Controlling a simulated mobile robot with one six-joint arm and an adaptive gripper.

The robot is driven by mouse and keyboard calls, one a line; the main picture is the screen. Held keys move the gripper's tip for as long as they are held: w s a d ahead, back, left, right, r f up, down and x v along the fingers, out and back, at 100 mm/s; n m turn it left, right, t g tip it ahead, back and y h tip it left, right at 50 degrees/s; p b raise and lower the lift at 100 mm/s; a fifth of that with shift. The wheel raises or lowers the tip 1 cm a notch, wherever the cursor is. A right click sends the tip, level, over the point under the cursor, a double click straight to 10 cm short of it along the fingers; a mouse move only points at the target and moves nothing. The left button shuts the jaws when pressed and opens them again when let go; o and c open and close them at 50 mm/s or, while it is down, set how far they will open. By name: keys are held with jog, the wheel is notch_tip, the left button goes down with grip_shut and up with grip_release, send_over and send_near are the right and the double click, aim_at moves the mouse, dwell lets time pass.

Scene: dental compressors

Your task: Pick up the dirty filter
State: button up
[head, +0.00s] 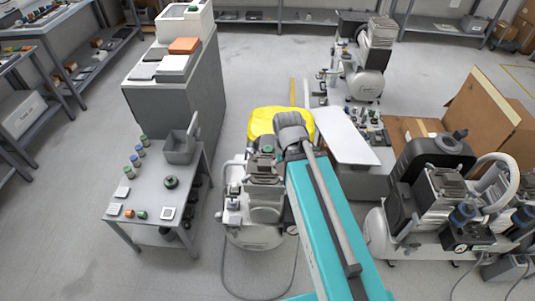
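I cannot tell for certain which thing is the dirty filter. Small square pieces lie on the grey side table (150,230) at left: a pale one (122,192), another pale one (114,209) and a dark-framed one (168,213). A dark round part (171,182) lies near the table's middle. My teal arm reaches up from the bottom right to a grey joint over a compressor (255,236). My gripper cannot be made out there, and whether it holds anything does not show.
Several small jars (139,149) and a grey bin (180,147) stand on the side table. A yellow object (265,118) and a white-topped table (345,137) lie beyond my arm. Another compressor (440,205) and an open carton (485,105) stand at right. Floor is clear at lower left.

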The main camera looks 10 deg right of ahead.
jog(key=shift+o, duration=1.3)
jog(key=shift+w, duration=0.1)
jog(key=w+f+n+b, duration=0.2)
jog(key=w+n, duration=0.5)
jog(key=w, duration=0.6)
jog(key=w+f+n+b, duration=0.2)
jog(key=w+n, duration=0.6)
jog(key=w, duration=0.5)
jog(key=shift+a, duration=0.35)
jog(key=shift+f, duration=0.2)
jog(key=b, duration=0.9)
send_over(268, 148)
notch_tip(268, 148, down, 8)
jog(key=shift+a+f, duration=0.15)
jog(key=shift+f, duration=0.05)
jog(key=shift+s+f+b, duration=0.1)
jog(key=shift+f+b, duration=2.4)
jog(key=shift+f, duration=0.1)
